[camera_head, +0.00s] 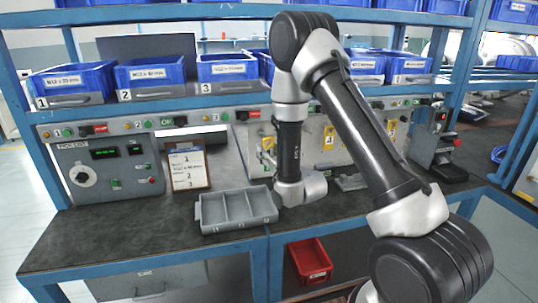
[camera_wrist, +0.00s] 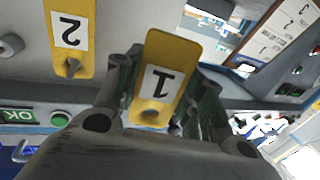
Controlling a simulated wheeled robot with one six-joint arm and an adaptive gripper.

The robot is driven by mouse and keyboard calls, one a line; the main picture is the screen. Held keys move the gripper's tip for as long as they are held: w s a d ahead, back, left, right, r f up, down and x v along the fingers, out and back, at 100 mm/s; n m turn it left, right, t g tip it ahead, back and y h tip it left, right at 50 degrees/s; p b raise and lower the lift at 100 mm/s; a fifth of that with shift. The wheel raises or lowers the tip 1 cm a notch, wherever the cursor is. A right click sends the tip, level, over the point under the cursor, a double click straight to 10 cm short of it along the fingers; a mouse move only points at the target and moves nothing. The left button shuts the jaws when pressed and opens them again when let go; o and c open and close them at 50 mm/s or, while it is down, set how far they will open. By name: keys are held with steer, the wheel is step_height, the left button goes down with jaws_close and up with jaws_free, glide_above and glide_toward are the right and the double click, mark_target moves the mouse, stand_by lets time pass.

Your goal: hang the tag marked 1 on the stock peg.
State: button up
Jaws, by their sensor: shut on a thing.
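The yellow tag marked 1 (camera_wrist: 163,82) is between the two fingers of my gripper (camera_wrist: 160,92), which is shut on it. The wrist picture is upside down, so the digit reads inverted. A yellow tag marked 2 (camera_wrist: 72,35) hangs on the grey panel beside it, apart from my fingers. I cannot tell which peg is the stock peg.
A grey divided tray (camera_head: 237,211) stands on the bench near my wrist. A clipboard (camera_head: 189,168) leans by the control box (camera_head: 108,166). Blue bins (camera_head: 144,75) line the shelf above. A red bin (camera_head: 310,261) sits below the bench. The left bench top is clear.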

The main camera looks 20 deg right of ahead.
steer(key=shift+w+d+f, duration=0.1)
steer(key=shift+w, duration=1.3)
steer(key=shift+w+f, duration=0.1)
steer(key=shift+w, duration=1.3)
steer(key=shift+w+f, duration=0.25)
steer(key=shift+w, duration=0.3)
steer(key=o, duration=1.1)
steer(key=shift+c, duration=0.2)
